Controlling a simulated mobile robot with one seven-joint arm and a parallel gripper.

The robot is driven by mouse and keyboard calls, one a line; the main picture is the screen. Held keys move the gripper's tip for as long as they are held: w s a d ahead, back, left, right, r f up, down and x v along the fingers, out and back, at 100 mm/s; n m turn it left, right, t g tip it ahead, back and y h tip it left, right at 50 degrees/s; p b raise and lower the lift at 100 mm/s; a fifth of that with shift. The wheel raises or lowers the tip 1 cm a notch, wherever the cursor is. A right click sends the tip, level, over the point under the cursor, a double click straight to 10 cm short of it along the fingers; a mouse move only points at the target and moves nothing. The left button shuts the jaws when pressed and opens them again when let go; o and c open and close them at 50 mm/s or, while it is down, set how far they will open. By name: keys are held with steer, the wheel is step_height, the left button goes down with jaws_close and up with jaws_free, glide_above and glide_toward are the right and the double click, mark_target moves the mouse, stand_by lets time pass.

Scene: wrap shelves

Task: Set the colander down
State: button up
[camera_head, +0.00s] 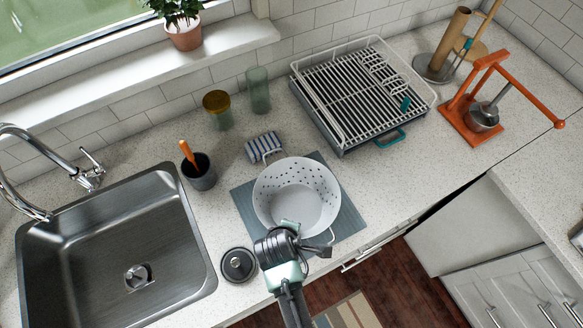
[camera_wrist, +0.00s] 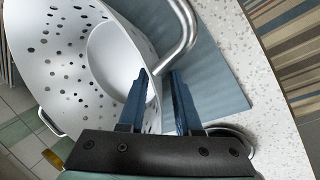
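The white colander (camera_head: 283,178) sits over the blue-grey mat (camera_head: 243,205) on the counter and looks roughly upright. Its perforated wall fills the left of the wrist view (camera_wrist: 62,45), with a looped metal handle (camera_wrist: 185,40) beside the fingers. My gripper (camera_head: 291,226) is at the colander's near rim, by the near handle. In the wrist view its two blue fingers (camera_wrist: 160,75) stand apart, with the rim between them and a gap beside the right finger. Whether the left finger touches the wall is hard to tell.
A sink (camera_head: 120,235) lies to the left and a dish rack (camera_head: 350,135) behind right. An orange press (camera_head: 470,125) is at the far right.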

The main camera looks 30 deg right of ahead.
steer(key=v, duration=1.2)
steer(key=w+a+r+m+t, duration=0.15)
steer(key=w+r+t, duration=0.35)
steer(key=r, duration=0.5)
steer(key=w+a+r+m+t+y, duration=0.1)
steer(key=w+r+m+t, duration=0.15)
steer(key=w+r, duration=0.7)
steer(key=w+a+r+m+t, duration=0.1)
steer(key=w+r+t, duration=0.35)
steer(key=r, duration=0.75)
step_height(320, 180, up, 17)
steer(key=a+m+t, duration=0.2)
steer(key=t, duration=0.3)
steer(key=s+r+m+t+y, duration=0.1)
steer(key=s+r+t, duration=0.2)
steer(key=r, duration=0.6)
steer(key=s+a+r+m+t, duration=0.1)
steer(key=s+r+t, duration=0.3)
steer(key=s+r, duration=0.3)
steer(key=shift+s+a+r+m+y, duration=0.3)
steer(key=shift+r+y, duration=0.1)
steer(key=shift+r, duration=0.5)
